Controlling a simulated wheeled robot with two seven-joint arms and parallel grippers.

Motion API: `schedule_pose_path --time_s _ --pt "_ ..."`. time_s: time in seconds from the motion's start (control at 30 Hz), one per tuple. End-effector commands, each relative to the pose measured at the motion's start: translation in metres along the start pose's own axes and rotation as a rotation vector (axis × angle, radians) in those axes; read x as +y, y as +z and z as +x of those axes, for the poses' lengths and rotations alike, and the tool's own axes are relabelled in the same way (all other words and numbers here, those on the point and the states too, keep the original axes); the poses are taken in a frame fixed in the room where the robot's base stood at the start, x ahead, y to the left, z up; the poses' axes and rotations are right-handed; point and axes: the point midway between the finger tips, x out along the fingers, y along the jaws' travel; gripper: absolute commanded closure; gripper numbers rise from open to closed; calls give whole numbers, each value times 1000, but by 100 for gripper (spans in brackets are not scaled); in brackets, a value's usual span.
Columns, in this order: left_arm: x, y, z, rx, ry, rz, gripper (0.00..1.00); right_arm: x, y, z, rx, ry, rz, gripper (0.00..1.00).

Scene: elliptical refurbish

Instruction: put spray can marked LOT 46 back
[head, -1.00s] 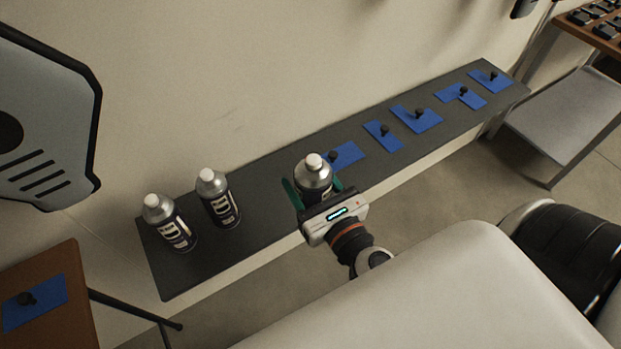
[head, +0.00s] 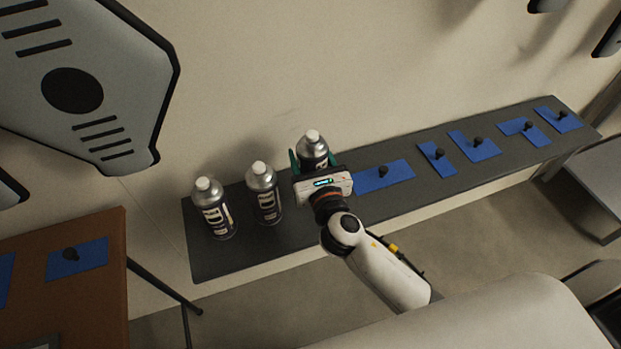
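Three silver spray cans with white caps and dark labels are in the head view. Two stand upright on the left end of the dark shelf (head: 235,258): a left can (head: 213,215) and a middle can (head: 264,198). My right gripper (head: 313,163) has its green fingers on both sides of the third can (head: 313,148) and holds it roughly upright, right of the middle can and further back. The gripper body hides this can's lower part, so I cannot tell whether it touches the shelf. The LOT markings are not readable. My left gripper is not in view.
Several blue cloths with black knobs lie along the shelf to the right, the nearest cloth (head: 378,181) close to the gripper. A brown table (head: 100,290) with a blue cloth stands at lower left. A grey panel (head: 110,75) hangs at upper left. The wall is behind the shelf.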

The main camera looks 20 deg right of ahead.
Motion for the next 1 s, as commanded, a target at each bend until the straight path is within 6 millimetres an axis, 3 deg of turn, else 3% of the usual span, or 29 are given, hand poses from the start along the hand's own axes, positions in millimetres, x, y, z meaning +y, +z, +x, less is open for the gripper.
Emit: schedule_pose_path --time_s 0.33,0.77,0.8,0.9,1.0 --pt "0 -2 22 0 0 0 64 0 43 0 2 1 0 88" --pt "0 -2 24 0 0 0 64 0 48 0 3 0 -1 88" --pt "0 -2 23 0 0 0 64 0 48 0 1 0 -1 36" --pt "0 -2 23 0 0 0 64 0 48 0 1 0 -1 20" --pt "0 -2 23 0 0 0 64 0 48 0 1 0 -1 19"
